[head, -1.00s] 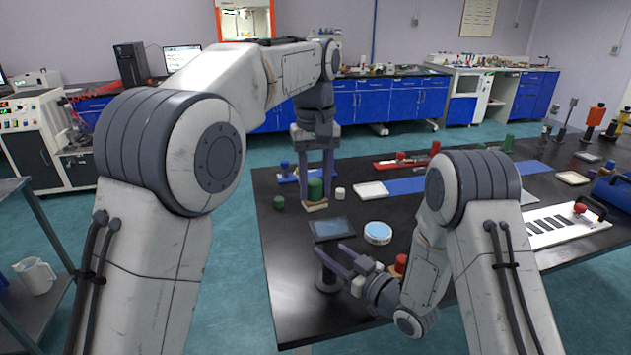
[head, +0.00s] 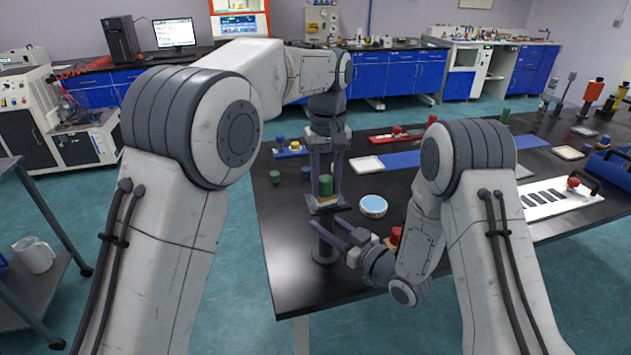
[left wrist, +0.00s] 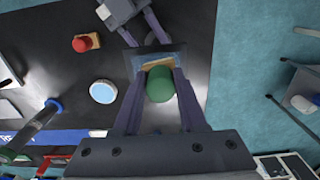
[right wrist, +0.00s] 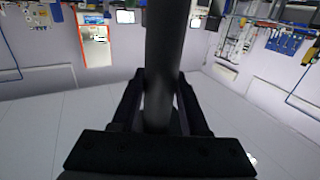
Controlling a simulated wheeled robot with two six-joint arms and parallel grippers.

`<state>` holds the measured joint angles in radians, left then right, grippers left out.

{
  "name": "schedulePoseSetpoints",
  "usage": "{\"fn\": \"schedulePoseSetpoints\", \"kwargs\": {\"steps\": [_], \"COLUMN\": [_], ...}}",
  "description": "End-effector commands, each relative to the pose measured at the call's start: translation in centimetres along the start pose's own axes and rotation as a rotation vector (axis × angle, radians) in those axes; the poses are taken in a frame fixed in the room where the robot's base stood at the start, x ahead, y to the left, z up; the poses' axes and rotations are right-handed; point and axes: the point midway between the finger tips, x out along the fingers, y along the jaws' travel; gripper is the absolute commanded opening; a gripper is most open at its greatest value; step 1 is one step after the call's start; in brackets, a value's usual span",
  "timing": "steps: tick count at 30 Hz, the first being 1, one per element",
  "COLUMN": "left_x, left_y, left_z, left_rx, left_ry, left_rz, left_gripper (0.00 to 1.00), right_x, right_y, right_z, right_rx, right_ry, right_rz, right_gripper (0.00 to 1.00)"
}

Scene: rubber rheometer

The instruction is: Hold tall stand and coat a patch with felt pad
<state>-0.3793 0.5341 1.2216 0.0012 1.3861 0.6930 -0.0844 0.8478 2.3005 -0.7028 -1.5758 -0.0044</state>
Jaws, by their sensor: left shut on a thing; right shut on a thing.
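The tall stand (head: 325,252) has a dark round base, a dark post and a flat blue-grey square plate (head: 341,208) on top. My right gripper (head: 325,223) is shut on the post, which fills the space between its fingers in the right wrist view (right wrist: 164,60). My left gripper (head: 326,190) is shut on the green handle (left wrist: 160,86) of the felt pad, which has a tan, wood-like block (left wrist: 157,63) under it. The pad is over the plate. I cannot tell whether its underside touches the plate. The patch surface under the pad is hidden.
A round white dish with a blue top (head: 373,206) lies right of the stand. A red-knobbed block (head: 396,235) sits near my right gripper. A small green piece (head: 275,177) lies at the left table edge. Blue and red trays stand farther back. The front table is bare.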

Motion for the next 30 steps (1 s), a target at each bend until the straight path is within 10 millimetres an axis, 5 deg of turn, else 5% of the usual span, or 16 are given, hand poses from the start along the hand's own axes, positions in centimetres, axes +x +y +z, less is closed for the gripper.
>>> {"fn": "schedulePoseSetpoints", "kwargs": {"steps": [14,30], "left_x": [0.1,0.0], "left_y": [4.4,-0.8], "left_z": [0.1,0.0], "left_rx": [0.002,-0.002], "left_ry": [-0.001,-0.001], "left_rz": [-0.001,-0.001], "left_gripper": [0.0,0.0], "right_x": [0.0,0.0], "right_y": [0.0,0.0], "right_z": [0.0,0.0], "right_rx": [0.0,0.0], "right_ry": [0.0,0.001], "right_rz": [0.0,0.001], "right_gripper": [0.0,0.0]}}
